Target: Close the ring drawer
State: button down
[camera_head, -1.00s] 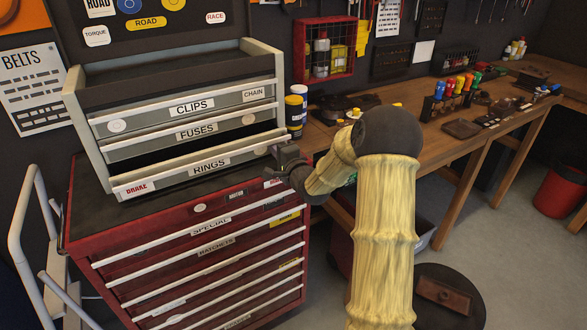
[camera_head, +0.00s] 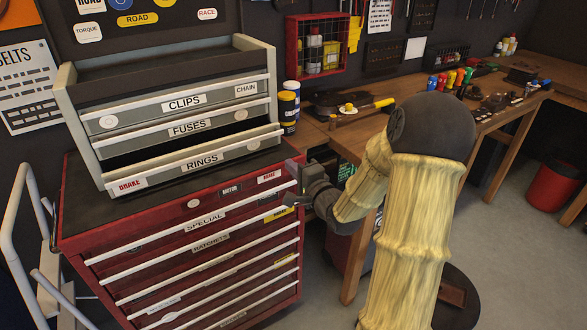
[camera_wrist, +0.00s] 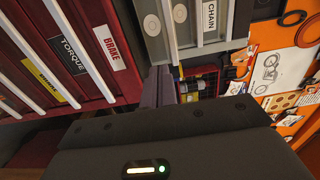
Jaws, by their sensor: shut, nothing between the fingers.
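The ring drawer (camera_head: 202,162), labelled RINGS, is the lowest drawer of the grey tool chest. It stands partly pulled out, with a dark gap showing above its front. My gripper (camera_head: 292,170) is just right of the chest, lower than the right end of the drawer front and apart from it, beside the red cabinet's top right corner. In the wrist view, the gripper fingers (camera_wrist: 161,88) are together and empty. The grey chest's drawer fronts show beyond them, but I cannot tell there which one is the ring drawer.
The clips drawer (camera_head: 185,101) and fuses drawer (camera_head: 188,128) sit above. The red cabinet (camera_head: 205,250) bears the chest. Yellow and blue cans (camera_head: 288,105) and a wooden workbench (camera_head: 345,140) stand to the right. A white-grey rail (camera_head: 20,220) is at left.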

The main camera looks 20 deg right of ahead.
jog(key=s+a+f+n+g+h, duration=0.3)
jog(key=s+a+f+n+g, duration=0.2)
jog(key=s+f+n+g, duration=0.25)
jog(key=s+a+n+g, duration=0.2)
jog(key=s+n+g, duration=0.2)
jog(key=s, duration=0.4)
jog(key=s+a+f+n+g, duration=0.1)
jog(key=s+a+n+g, duration=0.2)
jog(key=s, duration=0.4)
jog(key=shift+s+a+f+n+g, duration=0.15)
jog(key=shift+s+f+n+g, duration=0.2)
jog(key=shift+n, duration=0.4)
